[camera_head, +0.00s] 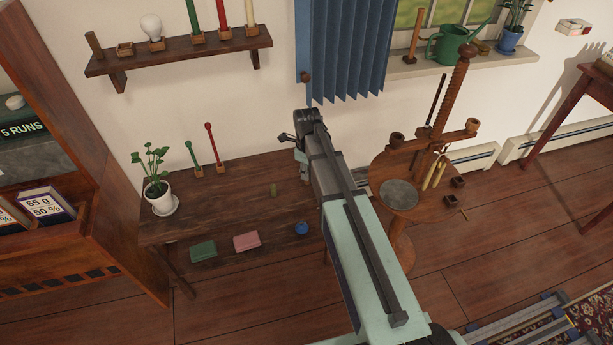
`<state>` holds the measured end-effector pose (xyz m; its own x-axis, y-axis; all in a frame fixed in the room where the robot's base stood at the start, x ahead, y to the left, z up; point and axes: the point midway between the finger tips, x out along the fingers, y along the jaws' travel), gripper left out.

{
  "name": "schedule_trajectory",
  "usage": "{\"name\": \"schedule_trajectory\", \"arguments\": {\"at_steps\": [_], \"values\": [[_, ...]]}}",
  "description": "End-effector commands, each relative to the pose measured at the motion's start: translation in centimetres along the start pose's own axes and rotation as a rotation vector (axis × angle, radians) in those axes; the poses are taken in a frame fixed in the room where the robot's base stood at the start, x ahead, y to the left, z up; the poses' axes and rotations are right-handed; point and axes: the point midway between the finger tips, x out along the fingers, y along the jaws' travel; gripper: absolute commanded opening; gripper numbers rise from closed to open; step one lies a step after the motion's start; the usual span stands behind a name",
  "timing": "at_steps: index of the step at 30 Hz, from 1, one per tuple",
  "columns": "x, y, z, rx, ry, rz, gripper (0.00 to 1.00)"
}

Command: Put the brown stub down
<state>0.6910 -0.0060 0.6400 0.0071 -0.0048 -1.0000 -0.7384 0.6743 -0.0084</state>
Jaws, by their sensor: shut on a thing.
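My gripper (290,138) is at the end of my raised arm, over the back edge of the dark wooden table, in front of the wall. It is shut on the brown stub. I see its dark body mostly from behind, and its fingertips are largely hidden. A small brown piece (305,77) shows just above it, at the curtain's lower left; I cannot tell whether this is part of the held stub or a fitting on the wall.
A wall shelf (180,55) holds candles and a bulb. A round stand (399,195) is at right.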

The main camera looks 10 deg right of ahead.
Motion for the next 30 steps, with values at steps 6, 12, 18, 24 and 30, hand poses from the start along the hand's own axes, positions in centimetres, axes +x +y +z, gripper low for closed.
{"name": "schedule_trajectory", "arguments": {"at_steps": [6, 12, 18, 24, 30], "values": [[2.4, 0.0, 0.0, 0.0, 0.001, 0.001, 0.0], [2.4, 0.0, 0.0, 0.0, 0.001, 0.001, 0.0], [2.7, 0.0, 0.0, 0.0, 0.001, 0.001, 0.31], [2.7, 0.0, 0.0, 0.0, 0.001, 0.001, 0.45], [2.5, 0.0, 0.0, 0.0, 0.001, 0.001, 0.45]]}}
